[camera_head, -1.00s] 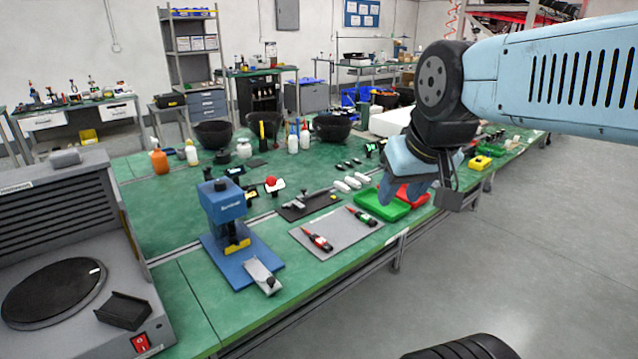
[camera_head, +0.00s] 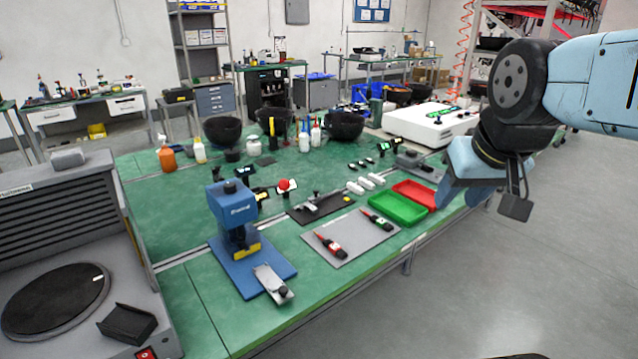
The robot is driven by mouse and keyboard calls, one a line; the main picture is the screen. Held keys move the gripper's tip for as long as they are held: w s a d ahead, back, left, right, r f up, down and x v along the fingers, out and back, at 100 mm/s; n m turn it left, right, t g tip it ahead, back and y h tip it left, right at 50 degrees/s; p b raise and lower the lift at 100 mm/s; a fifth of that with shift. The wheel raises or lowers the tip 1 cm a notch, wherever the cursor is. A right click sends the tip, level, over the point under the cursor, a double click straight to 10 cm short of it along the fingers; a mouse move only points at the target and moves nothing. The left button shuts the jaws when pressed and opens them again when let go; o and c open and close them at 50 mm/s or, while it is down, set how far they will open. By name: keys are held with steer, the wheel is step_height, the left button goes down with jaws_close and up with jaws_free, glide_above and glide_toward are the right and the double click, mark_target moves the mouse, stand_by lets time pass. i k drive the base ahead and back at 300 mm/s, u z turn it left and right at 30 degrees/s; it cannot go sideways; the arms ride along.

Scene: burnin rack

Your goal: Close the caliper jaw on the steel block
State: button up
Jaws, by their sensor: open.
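A small grey metal device, which looks like the caliper (camera_head: 320,203), lies on a dark mat (camera_head: 302,216) near the middle of the green bench. A steel block cannot be told apart from it at this size. My gripper (camera_head: 455,192) is at the right, over the bench's front edge beside the red tray. It is open and seems empty, clear of the caliper by a wide gap; its fingertips are hard to make out.
A blue press (camera_head: 232,215) stands left of the dark mat. A green tray (camera_head: 398,208) and a red tray (camera_head: 415,193) lie between caliper and gripper. A grey machine (camera_head: 75,215) fills the left.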

mark_target(312, 199)
steer(key=i, duration=0.95)
steer(key=u, duration=0.05)
